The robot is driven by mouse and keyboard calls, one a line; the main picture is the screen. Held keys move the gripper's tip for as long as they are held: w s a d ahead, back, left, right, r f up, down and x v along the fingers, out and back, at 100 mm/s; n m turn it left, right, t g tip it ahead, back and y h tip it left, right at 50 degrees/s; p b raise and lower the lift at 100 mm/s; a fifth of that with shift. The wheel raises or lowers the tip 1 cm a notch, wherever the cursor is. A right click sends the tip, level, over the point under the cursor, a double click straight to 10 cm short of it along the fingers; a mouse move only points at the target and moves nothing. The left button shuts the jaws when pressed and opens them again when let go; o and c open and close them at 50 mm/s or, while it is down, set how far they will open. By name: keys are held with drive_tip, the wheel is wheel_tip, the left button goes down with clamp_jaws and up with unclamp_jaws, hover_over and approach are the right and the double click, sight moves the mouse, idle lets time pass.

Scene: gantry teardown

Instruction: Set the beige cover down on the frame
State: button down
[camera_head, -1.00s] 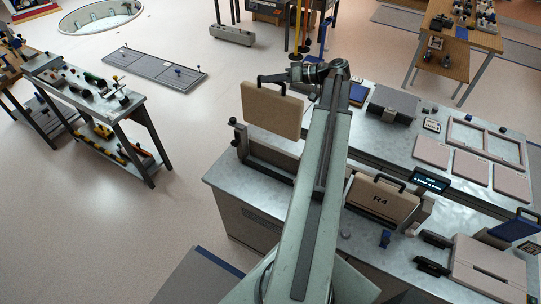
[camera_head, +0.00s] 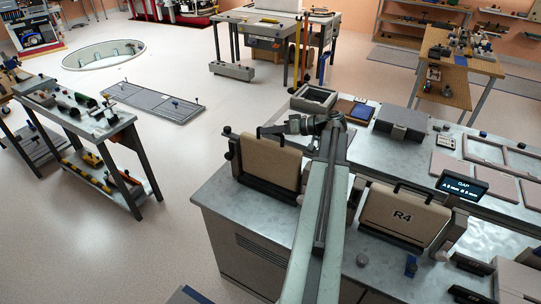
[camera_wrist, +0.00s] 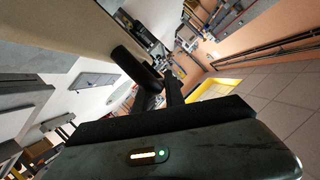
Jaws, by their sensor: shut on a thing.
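The beige cover (camera_head: 268,160) is upright, with a dark handle (camera_head: 270,131) on its top edge. It stands between the dark posts of the frame (camera_head: 231,152) at the bench's left end, its lower edge at the dark bottom rail. I cannot tell whether it bears fully on the rail. My gripper (camera_head: 292,126) is shut on the handle at the cover's top right; the fingertips are hard to make out. In the wrist view the cover is a beige surface (camera_wrist: 55,28) at upper left, with the dark handle (camera_wrist: 136,68) in the jaws.
A second beige cover marked R4 (camera_head: 403,216) stands in a similar holder to the right of my arm. A small display (camera_head: 464,184) is beside it. A grey box (camera_head: 403,122) and flat beige panels (camera_head: 457,167) lie on the back bench.

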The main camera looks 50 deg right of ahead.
sight(270, 142)
drive_tip(key=shift+f+b, duration=2.15)
drive_tip(key=shift+f, duration=0.5)
drive_tip(key=shift+r, duration=0.2)
drive_tip(key=c, duration=1.4)
unclamp_jaws()
drive_tip(key=shift+s, duration=0.15)
drive_tip(key=p+v, duration=0.4)
drive_tip(key=v, duration=0.7)
drive_tip(key=shift+s+d, duration=0.2)
drive_tip(key=shift+s, duration=0.15)
